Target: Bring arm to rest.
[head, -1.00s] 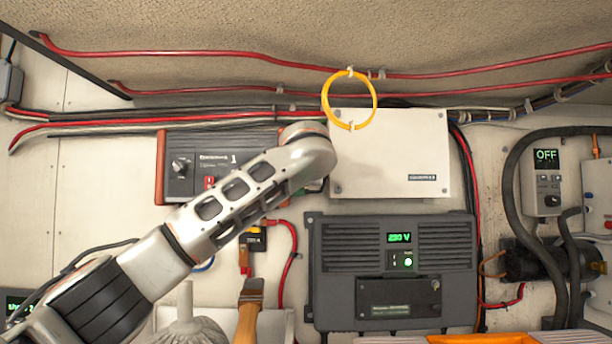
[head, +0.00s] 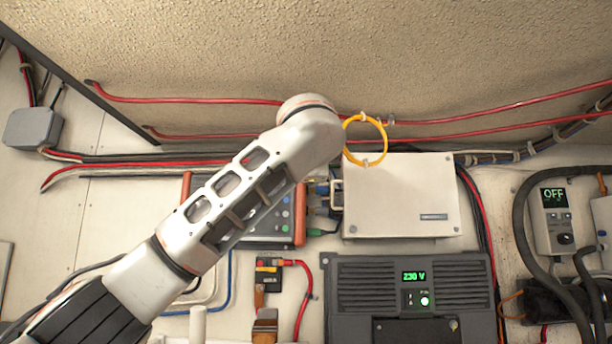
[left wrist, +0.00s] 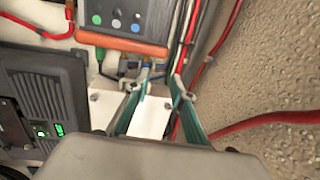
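My left arm (head: 225,195) comes in from the lower left in the head view, its end joint by the yellow ring. My left gripper is hidden there. In the left wrist view, its two teal fingers (left wrist: 160,85) are spread apart with nothing visible held between them. The tips are near the cable plugs of the white box (head: 402,205); whether they touch anything I cannot tell. The white box also shows between and beside the fingers in the left wrist view (left wrist: 150,116). My right gripper is in neither view.
A yellow ring (head: 384,140) hangs at the white box's top edge. Red cables (head: 460,118) run above. A dark unit reading 230 V (head: 455,275) is below. A panel with coloured buttons (head: 285,228) is partly behind my arm. A grey box (head: 33,128) sits far left.

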